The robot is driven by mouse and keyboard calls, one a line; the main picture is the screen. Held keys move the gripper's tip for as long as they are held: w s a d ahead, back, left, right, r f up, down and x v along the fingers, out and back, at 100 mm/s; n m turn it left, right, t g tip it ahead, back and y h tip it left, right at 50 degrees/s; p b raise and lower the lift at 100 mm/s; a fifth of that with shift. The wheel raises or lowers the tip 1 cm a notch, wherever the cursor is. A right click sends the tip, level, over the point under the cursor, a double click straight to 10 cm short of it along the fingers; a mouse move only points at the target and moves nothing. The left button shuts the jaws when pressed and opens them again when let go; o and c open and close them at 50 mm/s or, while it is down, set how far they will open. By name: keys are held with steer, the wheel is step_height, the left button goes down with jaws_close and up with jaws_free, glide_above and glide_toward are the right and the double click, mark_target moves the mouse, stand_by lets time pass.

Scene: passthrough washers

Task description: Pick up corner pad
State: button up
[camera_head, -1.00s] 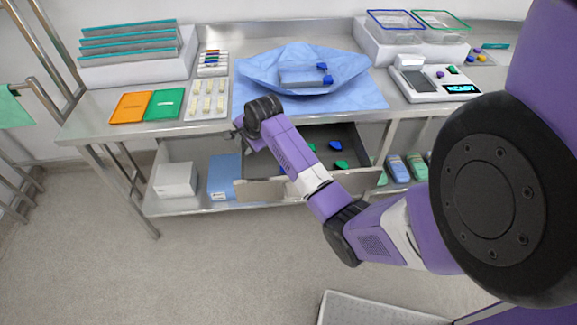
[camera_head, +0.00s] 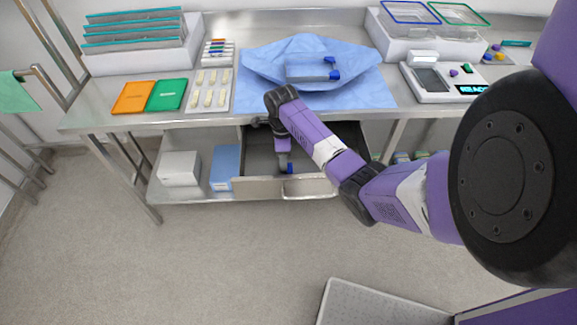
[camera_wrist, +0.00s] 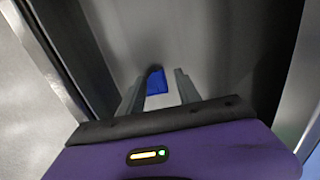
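A blue corner pad (camera_wrist: 156,82) lies on the floor of the open drawer (camera_head: 262,187). In the wrist view it sits just beyond and between the two fingers of my gripper (camera_wrist: 159,79), nearer the left finger. The fingers are apart, and I see no clear contact with the pad. In the head view my gripper (camera_head: 284,166) points down into the drawer, with a bit of blue pad (camera_head: 289,168) at its tip. A grey tray (camera_head: 305,69) with two blue corner pads (camera_head: 334,74) stands on the blue wrap.
The drawer's front and side walls stand close around my gripper. The steel table (camera_head: 120,118) overhangs the drawer's back. A white box (camera_head: 180,168) and a blue box (camera_head: 226,166) stand left of the drawer on the lower shelf.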

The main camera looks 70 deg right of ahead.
steer(key=shift+f, duration=1.05)
jaws_close()
steer(key=shift+r, duration=0.15)
